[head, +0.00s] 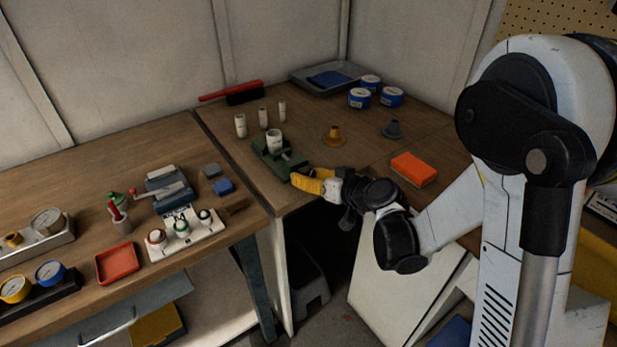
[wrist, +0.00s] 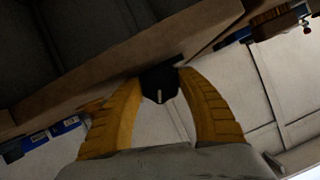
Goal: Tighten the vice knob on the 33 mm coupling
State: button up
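The green vice (head: 270,160) stands near the front edge of the right-hand workbench. A pale, hollow coupling (head: 274,143) stands upright in it; I cannot tell whether the jaws press on it. My gripper (head: 296,178) is at the vice's front end, at the bench edge, and hides the knob in the head view. In the wrist view, the black vice knob (wrist: 160,85) with a white mark lies between the yellow fingertips of my gripper (wrist: 160,78). Both fingers appear to touch its sides. The coupling is out of sight in the wrist view.
Several pale pipe pieces (head: 240,126) stand behind the vice. A brown flanged part (head: 334,136), a grey flanged part (head: 392,130) and an orange box (head: 413,169) are to the right. The left bench holds a white button panel (head: 187,236) and red tray (head: 117,264).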

jog(key=o, duration=0.3)
jog(key=v, duration=1.2)
